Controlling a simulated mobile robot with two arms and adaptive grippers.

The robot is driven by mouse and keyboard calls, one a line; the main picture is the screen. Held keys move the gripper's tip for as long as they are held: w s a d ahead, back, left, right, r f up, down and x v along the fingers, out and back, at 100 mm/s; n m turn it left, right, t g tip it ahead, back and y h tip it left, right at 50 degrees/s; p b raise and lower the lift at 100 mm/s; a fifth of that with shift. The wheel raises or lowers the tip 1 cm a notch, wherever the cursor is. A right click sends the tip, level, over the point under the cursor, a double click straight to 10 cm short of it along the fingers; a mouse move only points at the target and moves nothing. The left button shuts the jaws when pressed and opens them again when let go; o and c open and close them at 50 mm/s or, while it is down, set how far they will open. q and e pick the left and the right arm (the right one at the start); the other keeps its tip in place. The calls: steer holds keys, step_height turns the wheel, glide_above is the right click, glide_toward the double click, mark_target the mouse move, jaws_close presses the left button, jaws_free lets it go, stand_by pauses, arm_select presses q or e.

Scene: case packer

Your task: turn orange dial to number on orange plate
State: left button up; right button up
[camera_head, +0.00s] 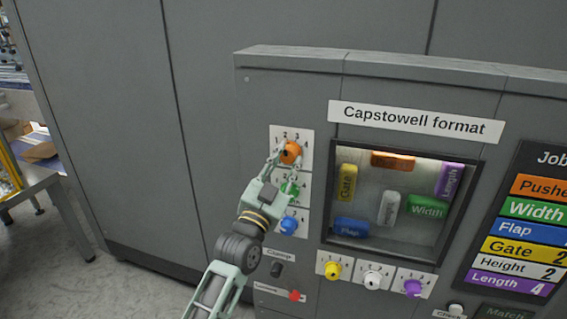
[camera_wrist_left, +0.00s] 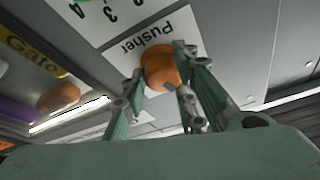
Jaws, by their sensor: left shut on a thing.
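The orange dial (camera_head: 290,152) is at the top of a column of dials on the grey machine panel. In the left wrist view the orange dial (camera_wrist_left: 160,68) sits on a white plate (camera_wrist_left: 176,30) reading "Pusher". My left gripper (camera_head: 284,158) reaches up from below and is shut on the orange dial, one finger on each side. The dial's pointer direction is not clear. The orange "Pusher" plate (camera_head: 541,188) is on the job board at the right edge, and its number is cut off by the frame. My right gripper is not in view.
Below are a green dial (camera_head: 290,187) and a blue dial (camera_head: 289,225), close to my left gripper. Yellow (camera_head: 333,269), white (camera_head: 372,280) and purple (camera_head: 412,287) dials sit under the window. Clamp switch (camera_head: 276,269) and red knob (camera_head: 295,295) are low.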

arm_select(q)
steer(key=shift+s+d+f+n+y, duration=0.1)
steer(key=shift+d+f+n+y, duration=0.3)
steer(key=shift+n, duration=0.8)
steer(key=o, duration=0.9)
steer(key=shift+c, duration=0.2)
steer(key=shift+o, duration=0.6)
steer(key=shift+s+d, duration=0.1)
steer(key=shift+d, duration=0.05)
steer(key=shift+r, duration=0.1)
steer(key=shift+a+r+t, duration=0.1)
steer(key=shift+a+t, duration=0.1)
steer(key=shift+t, duration=0.1)
steer(key=v, duration=1.2)
